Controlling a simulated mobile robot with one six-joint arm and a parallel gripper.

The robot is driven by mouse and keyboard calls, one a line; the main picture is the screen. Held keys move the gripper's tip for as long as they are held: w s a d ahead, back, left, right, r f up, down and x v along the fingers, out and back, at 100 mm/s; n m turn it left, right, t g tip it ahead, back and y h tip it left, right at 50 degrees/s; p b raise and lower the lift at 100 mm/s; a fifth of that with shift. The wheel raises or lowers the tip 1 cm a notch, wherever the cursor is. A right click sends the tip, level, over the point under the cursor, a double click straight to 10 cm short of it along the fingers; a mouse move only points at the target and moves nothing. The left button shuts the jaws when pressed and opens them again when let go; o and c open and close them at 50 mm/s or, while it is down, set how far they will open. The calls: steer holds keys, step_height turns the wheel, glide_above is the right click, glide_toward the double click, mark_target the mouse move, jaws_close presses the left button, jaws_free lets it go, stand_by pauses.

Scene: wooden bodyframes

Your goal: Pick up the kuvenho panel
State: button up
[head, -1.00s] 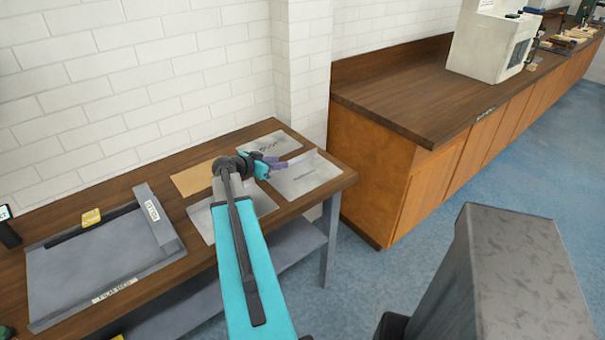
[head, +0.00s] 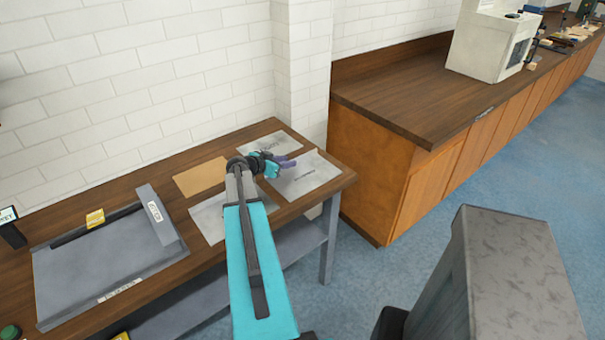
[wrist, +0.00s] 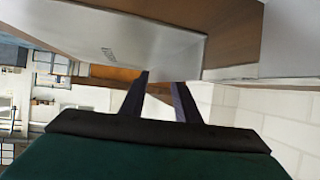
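Several thin flat panels lie on the wooden table: a pale grey one at the right front (head: 312,176), one at the back right (head: 284,136), one in the middle (head: 208,218) and a tan one (head: 200,177). Their small labels are too small to read, so I cannot tell which is the kuvenho panel. My gripper (head: 287,163) is over the left back part of the right front panel. In the wrist view, my gripper (wrist: 162,78) has its two purple fingers apart, the tips at the edge of a pale labelled panel (wrist: 150,48). I see nothing held between them.
A grey tray-like fixture (head: 110,265) with a yellow block (head: 95,217) takes up the table's left. A white brick wall (head: 150,80) stands close behind. A wooden counter (head: 400,105) with a white machine (head: 492,45) is at right; blue floor (head: 350,290) is open between.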

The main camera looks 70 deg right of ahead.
steer(key=shift+c, duration=0.4)
jaws_close()
steer(key=shift+r, duration=0.1)
steer(key=shift+r+b, duration=0.8)
steer(key=shift+r, duration=0.5)
steer(key=a+b, duration=0.1)
steer(key=a, duration=0.4)
steer(key=w+a+r+b, duration=0.1)
steer(key=a+b, duration=0.1)
steer(key=a, duration=0.3)
steer(key=w+a+r+b, duration=0.1)
steer(key=a+b, duration=0.1)
steer(key=a, duration=0.3)
steer(key=shift+a+r, duration=0.15)
steer(key=shift+a, duration=0.25)
